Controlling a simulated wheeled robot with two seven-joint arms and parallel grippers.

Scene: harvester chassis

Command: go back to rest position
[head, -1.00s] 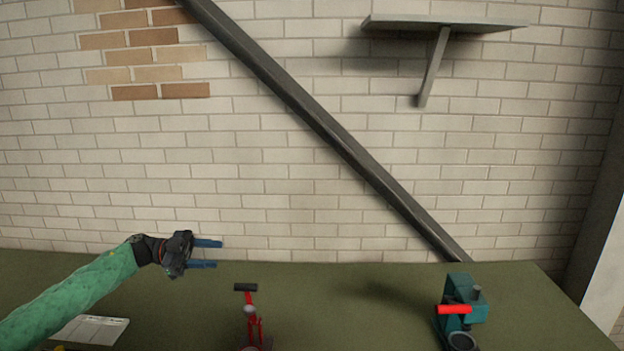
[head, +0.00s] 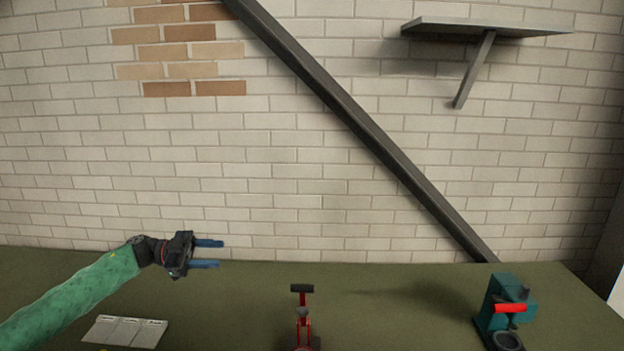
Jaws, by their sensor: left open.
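My left gripper (head: 208,254) is at the left in the head view, at the end of my green-sleeved arm. Its two blue fingers are apart and point to the right, with nothing between them. It appears above the green table surface (head: 400,300), in front of the brick wall. My right gripper is not in view.
A red tool with a black handle (head: 302,289) stands at the bottom centre. A teal machine with a red handle (head: 497,300) stands at the right. White panels (head: 124,331) lie at the lower left. A grey shelf (head: 487,25) is on the wall.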

